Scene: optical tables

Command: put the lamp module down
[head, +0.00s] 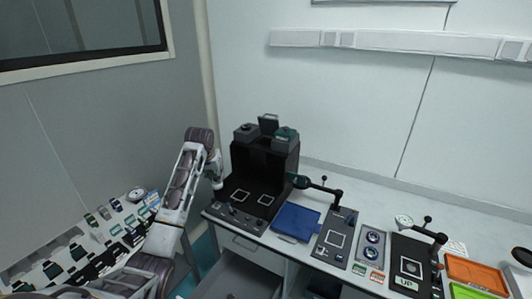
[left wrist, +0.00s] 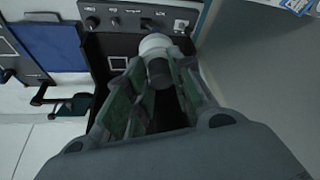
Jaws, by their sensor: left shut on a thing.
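The lamp module (left wrist: 156,55), a short cylinder with a white cap and a dark lower part, sits between the fingers of my left gripper (left wrist: 155,90) in the left wrist view. The gripper is shut on it. In the head view my left gripper (head: 216,180) is at the left side of a black station (head: 265,165), and the module cannot be made out clearly there. The station's base has two white square outlines, and one outline (left wrist: 118,63) shows beside the module in the left wrist view. Whether the module touches anything below is hidden. My right gripper is not in view.
A control strip with knobs (left wrist: 137,20) runs along the station's front edge. Grey and green modules (head: 286,135) sit on top of the station. A blue tray (head: 296,221) and a dark arm-like fixture (head: 318,186) stand to its right. More panels and coloured trays (head: 474,270) lie farther right.

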